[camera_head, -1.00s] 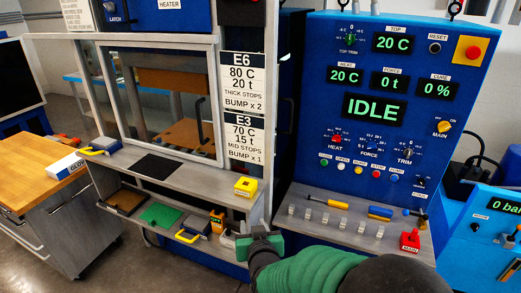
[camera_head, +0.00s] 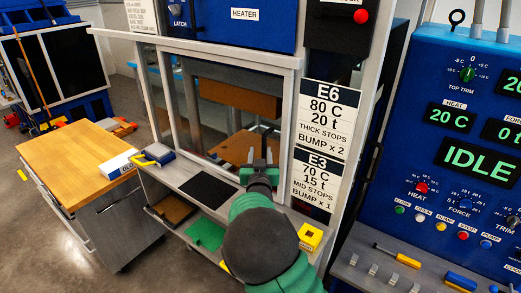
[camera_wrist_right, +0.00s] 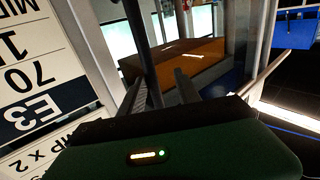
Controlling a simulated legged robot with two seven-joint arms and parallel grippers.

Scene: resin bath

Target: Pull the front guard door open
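The front guard door (camera_head: 292,100) is a grey-framed clear panel on the press, and it looks closed. Its dark upright handle (camera_wrist_right: 141,45) shows in the right wrist view, beside the left finger and partly between the fingertips. In the head view the handle (camera_head: 267,139) is partly hidden by my gripper. My right gripper (camera_head: 260,157) is at the door's right side, in front of the handle. In the right wrist view its fingers (camera_wrist_right: 160,88) stand apart. Whether they touch the handle I cannot tell. My left gripper is not in view.
A shelf with a black mat (camera_head: 208,187) lies below the door. A yellow block (camera_head: 310,237) sits at the shelf's right. Sign cards (camera_head: 322,150) stand right of the door, then the blue control panel (camera_head: 470,110). A wooden-topped cabinet (camera_head: 75,160) is at left.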

